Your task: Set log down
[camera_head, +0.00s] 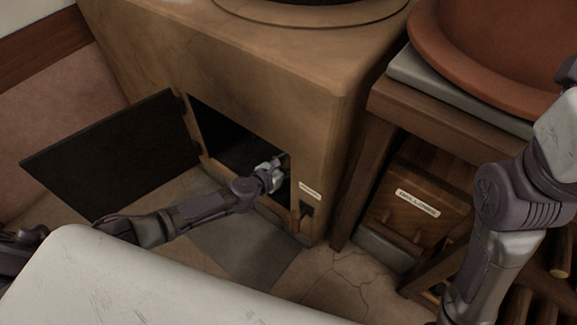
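My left arm comes in from the left, and my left gripper (276,164) is at the right side of a dark square opening (228,142) in the tan plastered block (285,85). The gripper's tips reach into the dark inside, so I cannot tell whether they are open or shut. I cannot make out a log in or near the gripper. The black door (112,155) of the opening is swung wide to the left. My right arm rises along the right edge; its gripper is out of view.
A wooden stand (385,105) at the right carries a grey slab (450,92) and a large reddish-brown bowl (480,75). Under it is a wooden box (425,195) with a white label. A pale surface (140,285) fills the lower left.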

